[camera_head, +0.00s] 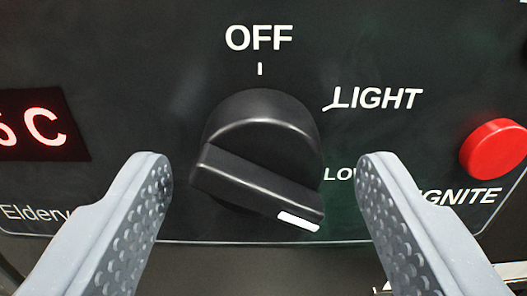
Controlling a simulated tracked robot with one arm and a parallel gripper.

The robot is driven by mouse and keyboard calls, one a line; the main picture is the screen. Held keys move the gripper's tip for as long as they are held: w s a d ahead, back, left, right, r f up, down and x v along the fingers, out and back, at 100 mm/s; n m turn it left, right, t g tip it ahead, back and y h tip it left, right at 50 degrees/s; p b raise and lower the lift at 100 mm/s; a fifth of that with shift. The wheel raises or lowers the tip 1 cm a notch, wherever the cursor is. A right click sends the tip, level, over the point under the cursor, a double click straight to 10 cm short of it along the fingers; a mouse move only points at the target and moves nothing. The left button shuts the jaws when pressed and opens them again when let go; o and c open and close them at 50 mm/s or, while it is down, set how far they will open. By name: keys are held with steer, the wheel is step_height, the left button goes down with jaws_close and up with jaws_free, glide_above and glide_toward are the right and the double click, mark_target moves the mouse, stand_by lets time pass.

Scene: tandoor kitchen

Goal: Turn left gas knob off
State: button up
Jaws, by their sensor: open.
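A black gas knob (262,155) sits on a dark control panel (150,60) in the middle of the view. Its raised grip bar slants down to the right, and the white pointer mark at its lower right end points toward the lower right, away from the OFF mark at the top. LIGHT is printed to the upper right and a partly hidden label beginning "LO" to the right. My gripper (263,168) is open, with one grey dimpled finger on each side of the knob. There appears to be a gap between each finger and the knob; exact depth cannot be told.
A red round button (494,148) stands out at the right, with a partly hidden label ending "GNITE" below it. A red-lit display (40,125) is at the left edge. The panel's lower edge runs just below the knob.

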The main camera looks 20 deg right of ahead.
steer(key=shift+w, duration=0.15)
steer(key=c, duration=1)
steer(key=shift+o, duration=0.2)
steer(key=shift+d, duration=0.3)
steer(key=shift+a, duration=0.15)
steer(key=shift+p, duration=0.35)
steer(key=shift+c, duration=0.2)
